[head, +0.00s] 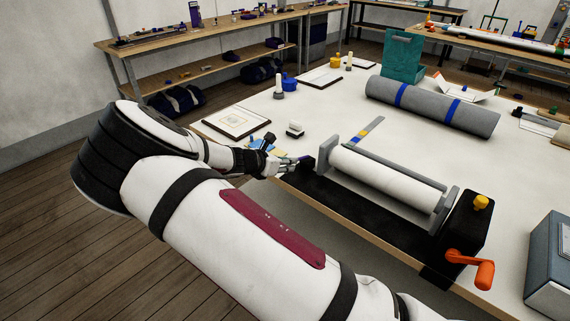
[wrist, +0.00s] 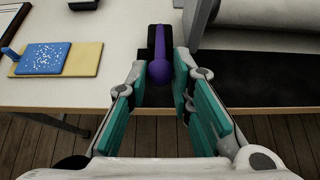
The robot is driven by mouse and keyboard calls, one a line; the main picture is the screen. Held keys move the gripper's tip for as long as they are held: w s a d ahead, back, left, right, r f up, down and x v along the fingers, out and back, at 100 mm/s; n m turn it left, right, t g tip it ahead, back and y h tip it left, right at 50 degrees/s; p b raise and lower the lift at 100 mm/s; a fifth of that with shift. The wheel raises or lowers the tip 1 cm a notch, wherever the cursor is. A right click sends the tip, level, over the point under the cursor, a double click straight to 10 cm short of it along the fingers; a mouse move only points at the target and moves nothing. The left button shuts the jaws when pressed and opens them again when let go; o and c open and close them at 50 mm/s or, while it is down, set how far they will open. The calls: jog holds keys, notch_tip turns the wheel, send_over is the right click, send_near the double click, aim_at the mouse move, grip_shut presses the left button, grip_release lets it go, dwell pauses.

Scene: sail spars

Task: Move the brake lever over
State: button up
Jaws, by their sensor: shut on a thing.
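The brake lever (wrist: 159,70) is purple with a rounded knob, and it stands against a black block at the end of the roller stand. My gripper (wrist: 160,82) has its teal-padded fingers on either side of the knob and is shut on it. In the head view my gripper (head: 290,166) is at the left end of the black roller stand (head: 395,228), at the table's front edge. The lever is mostly hidden there by my fingers. The stand holds a white roll (head: 385,180) and has an orange crank (head: 472,267) at its right end.
A small white-topped object (head: 295,129), a framed sheet (head: 237,122) and a blue speckled pad (wrist: 52,58) lie near the gripper. A grey roll with blue bands (head: 430,106) lies behind. The white tabletop between is partly clear.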

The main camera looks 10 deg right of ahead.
jog(key=shift+w+d+r+p, duration=0.15)
jog(key=shift+w+d+r, duration=0.1)
jog(key=shift+r, duration=0.4)
jog(key=shift+w+d+r+p, duration=0.15)
jog(key=shift+d+r, duration=0.1)
jog(key=shift+r, duration=0.35)
jog(key=shift+d+r, duration=0.1)
jog(key=shift+w+d+r, duration=0.35)
jog(key=shift+d+r, duration=0.1)
jog(key=shift+r, duration=0.15)
jog(key=shift+w+d+r, duration=0.3)
jog(key=shift+d+r, duration=0.1)
jog(key=shift+r, duration=0.15)
jog(key=shift+d+r, duration=0.1)
jog(key=shift+w+d+r, duration=0.75)
jog(key=shift+w+d, duration=0.1)
jog(key=shift+d, duration=0.2)
